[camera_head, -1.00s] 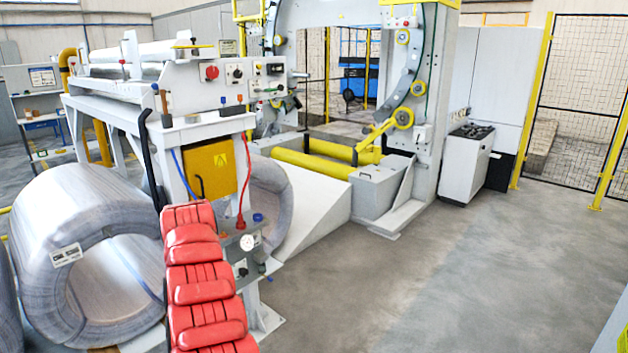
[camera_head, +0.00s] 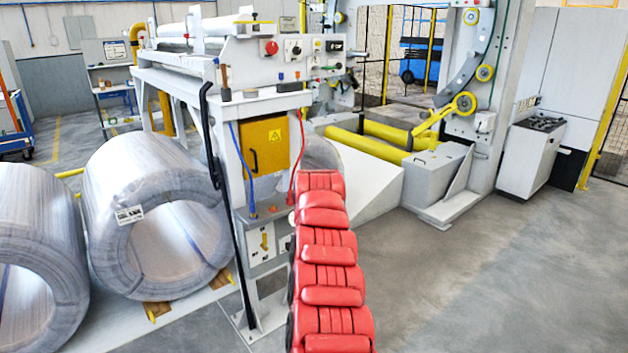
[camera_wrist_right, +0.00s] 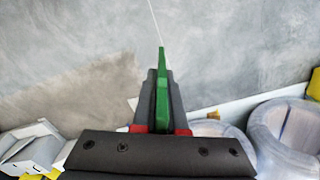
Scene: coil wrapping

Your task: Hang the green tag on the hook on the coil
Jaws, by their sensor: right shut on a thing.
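The right gripper (camera_wrist_right: 161,105) shows in the right wrist view, its dark fingers shut on the green tag (camera_wrist_right: 162,85). The tag is seen nearly edge-on and points up past the fingertips. A thin white line (camera_wrist_right: 154,22) runs up from its tip. In the head view, a wrapped wire coil (camera_head: 105,205) lies on its side at the left, with a white label (camera_head: 130,214) on its face. Coils also show at the lower right of the wrist view (camera_wrist_right: 262,128), apart from the tag. I cannot make out the hook. My left gripper is in neither current view.
A second coil (camera_head: 25,235) lies at the far left. A white machine frame (camera_head: 220,135) with a yellow box (camera_head: 267,145) stands right of the coils. Yellow rollers (camera_head: 365,145) lie beyond it. The grey floor (camera_head: 470,290) at the right is clear.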

